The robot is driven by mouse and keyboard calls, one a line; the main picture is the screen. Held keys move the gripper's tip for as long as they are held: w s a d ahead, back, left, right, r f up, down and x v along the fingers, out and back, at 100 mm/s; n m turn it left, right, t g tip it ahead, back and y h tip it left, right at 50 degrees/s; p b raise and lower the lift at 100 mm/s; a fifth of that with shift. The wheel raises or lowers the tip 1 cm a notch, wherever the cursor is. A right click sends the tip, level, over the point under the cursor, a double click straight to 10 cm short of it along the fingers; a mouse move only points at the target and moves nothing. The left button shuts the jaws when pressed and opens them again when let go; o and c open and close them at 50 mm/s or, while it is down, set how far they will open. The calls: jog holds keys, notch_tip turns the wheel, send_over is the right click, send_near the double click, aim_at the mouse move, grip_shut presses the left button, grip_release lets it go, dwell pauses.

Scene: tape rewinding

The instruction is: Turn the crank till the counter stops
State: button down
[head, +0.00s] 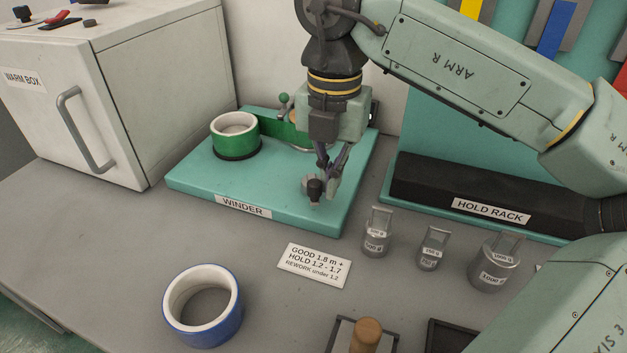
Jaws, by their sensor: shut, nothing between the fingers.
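The teal winder (210,188) stands on the bench, with a green tape roll (236,140) on its left side. A green strip runs from the roll toward the right, behind my gripper. My gripper (324,182) points down over the right part of the winder, its fingers shut with nothing held. A dark crank knob (315,190) shows right at the fingertips; I cannot tell whether they touch it. The crank arm is mostly hidden by the fingers. I cannot make out the counter; my gripper covers the back right of the winder.
A blue tape roll (203,305) lies at the front left. A label card (314,265) lies before the winder. Several metal weights, one nearby (377,232), stand at right. The warm box (130,90) is at left, the dark hold rack (470,195) at right.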

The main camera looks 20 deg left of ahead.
jog(key=shift+w+d, duration=0.1)
dwell(0.4)
jog(key=shift+r, duration=0.15)
jog(key=shift+r, duration=0.2)
notch_tip(320, 180, up, 9)
jog(key=p, duration=0.7)
jog(key=shift+r, duration=0.15)
jog(key=shift+d, duration=0.1)
